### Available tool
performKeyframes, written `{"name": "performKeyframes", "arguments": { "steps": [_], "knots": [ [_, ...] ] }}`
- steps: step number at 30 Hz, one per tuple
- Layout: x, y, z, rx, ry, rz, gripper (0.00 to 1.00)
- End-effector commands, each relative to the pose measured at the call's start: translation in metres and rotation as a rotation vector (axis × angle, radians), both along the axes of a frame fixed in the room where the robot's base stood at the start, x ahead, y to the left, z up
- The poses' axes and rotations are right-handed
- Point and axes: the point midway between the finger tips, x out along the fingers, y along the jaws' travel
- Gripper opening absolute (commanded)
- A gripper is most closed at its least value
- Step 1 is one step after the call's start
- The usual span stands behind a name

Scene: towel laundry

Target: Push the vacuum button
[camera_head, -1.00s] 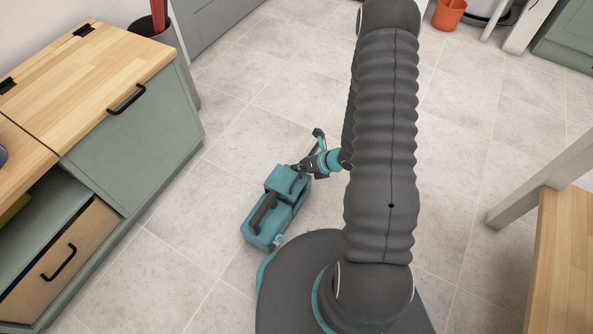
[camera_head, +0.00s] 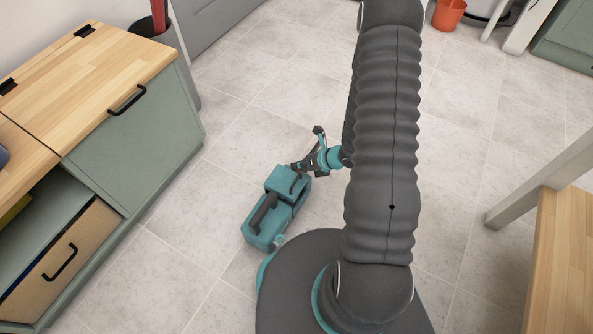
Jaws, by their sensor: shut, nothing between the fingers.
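The vacuum (camera_head: 258,233) is a teal box-like unit with a dark handle. It lies on the tiled floor in the lower middle of the head view, just in front of my round base. My gripper (camera_head: 297,167) is at the vacuum's far end, at the upper right corner of its top. It is shut and holds nothing. Its fingers point left over that edge; I cannot tell whether they touch the vacuum. The button is too small to make out.
A green cabinet (camera_head: 135,150) with a wooden top stands at the left, one wooden drawer front below. A wooden-topped piece (camera_head: 562,265) is at the right. An orange bucket (camera_head: 449,14) stands far back. The floor beyond the vacuum is clear.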

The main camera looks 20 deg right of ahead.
Motion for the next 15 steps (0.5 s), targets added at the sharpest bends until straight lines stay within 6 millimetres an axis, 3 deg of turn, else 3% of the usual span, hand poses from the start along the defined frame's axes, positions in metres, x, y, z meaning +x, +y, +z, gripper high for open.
{"name": "performKeyframes", "arguments": {
  "steps": [8, 15],
  "knots": [
    [0.000, 0.000, 0.004, 0.000, -0.001, 0.001, 0.00],
    [0.001, 0.000, 0.024, 0.000, -0.001, 0.000, 0.00]
  ]
}}
